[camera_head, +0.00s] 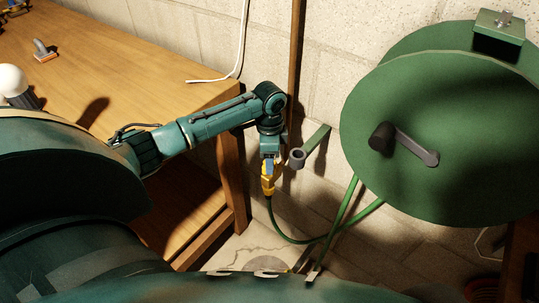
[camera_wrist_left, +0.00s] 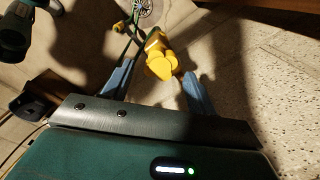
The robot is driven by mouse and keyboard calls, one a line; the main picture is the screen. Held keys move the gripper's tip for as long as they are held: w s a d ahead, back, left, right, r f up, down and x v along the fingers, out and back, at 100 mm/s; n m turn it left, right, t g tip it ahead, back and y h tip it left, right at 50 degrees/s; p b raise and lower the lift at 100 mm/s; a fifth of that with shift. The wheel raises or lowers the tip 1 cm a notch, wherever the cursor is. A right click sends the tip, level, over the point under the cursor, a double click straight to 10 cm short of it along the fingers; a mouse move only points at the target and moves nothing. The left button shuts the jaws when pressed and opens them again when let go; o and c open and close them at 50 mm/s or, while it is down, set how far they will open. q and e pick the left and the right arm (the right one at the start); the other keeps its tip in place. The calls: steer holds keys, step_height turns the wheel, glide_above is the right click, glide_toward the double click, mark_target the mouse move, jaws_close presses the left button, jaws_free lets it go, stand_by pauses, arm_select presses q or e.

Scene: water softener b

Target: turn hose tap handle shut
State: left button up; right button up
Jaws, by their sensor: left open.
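A yellow fitting with a rounded yellow handle (camera_head: 268,183) is on the end of the green hose (camera_head: 278,236). I take it to be the hose tap. It also shows in the left wrist view (camera_wrist_left: 160,62), upper middle, with its rounded end facing the camera. My left gripper (camera_head: 269,165) is at the top of the yellow fitting. In the wrist view its blue fingers (camera_wrist_left: 159,70) are apart, one on each side of the yellow handle, with gaps visible. Whether either finger touches it is unclear. My right gripper is not in view.
A grey ring on a green wall bracket (camera_head: 316,146) is just right of the gripper. A large green hose reel (camera_head: 440,120) with a crank fills the right. A wooden workbench (camera_head: 140,60) is at left, its leg close behind my arm. A floor drain (camera_wrist_left: 150,8) lies below.

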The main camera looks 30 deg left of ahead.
arm_select(q)
steer(key=shift+f+b, duration=0.55)
steer(key=shift+f, duration=0.85)
steer(key=c, duration=0.8)
steer(key=m, duration=0.7)
steer(key=shift+r, duration=0.1)
steer(key=shift+c, duration=0.2)
steer(key=m, duration=0.7)
steer(key=shift+m, duration=0.3)
steer(key=o, duration=1.1)
steer(key=shift+c, duration=0.2)
